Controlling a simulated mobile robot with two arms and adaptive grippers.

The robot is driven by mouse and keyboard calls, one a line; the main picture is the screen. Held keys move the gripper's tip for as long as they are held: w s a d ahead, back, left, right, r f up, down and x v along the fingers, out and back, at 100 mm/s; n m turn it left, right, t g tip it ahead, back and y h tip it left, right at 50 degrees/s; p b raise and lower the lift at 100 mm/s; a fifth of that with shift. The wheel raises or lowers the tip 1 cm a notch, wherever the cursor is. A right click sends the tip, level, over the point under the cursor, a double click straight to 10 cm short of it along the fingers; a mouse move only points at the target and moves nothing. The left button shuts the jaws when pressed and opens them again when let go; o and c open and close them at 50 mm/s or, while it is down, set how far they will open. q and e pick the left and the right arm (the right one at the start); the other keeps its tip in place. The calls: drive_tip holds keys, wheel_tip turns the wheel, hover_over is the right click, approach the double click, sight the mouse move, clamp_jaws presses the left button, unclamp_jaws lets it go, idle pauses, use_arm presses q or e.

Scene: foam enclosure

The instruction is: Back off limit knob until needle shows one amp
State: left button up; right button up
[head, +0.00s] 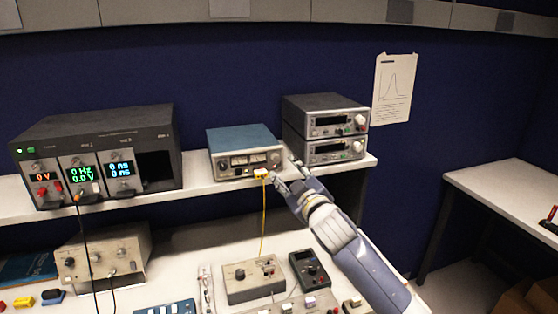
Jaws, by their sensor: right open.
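A blue-topped bench unit (243,150) with small meter windows (241,160) on its front stands on the shelf, left of centre. The needles are too small to read. A dark knob (273,158) shows at the right end of its front; I cannot read its label, so I cannot tell if it is the limit knob. My right gripper (281,172) is open, at the front right corner of this unit, its fingers close to the knob. I cannot tell whether they touch it. My left gripper is not in view.
A yellow plug (261,173) with a hanging yellow cable (263,220) is at the unit's front, close by my fingers. Two stacked grey instruments (326,128) stand right of it, a black modular rack (95,155) left. Several small devices lie on the bench below.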

sight(277, 160)
drive_tip(key=shift+p+x, duration=0.95)
drive_tip(key=shift+x, duration=2.75)
drive_tip(key=shift+f, duration=0.1)
drive_tip(key=shift+c, duration=0.2)
clamp_jaws()
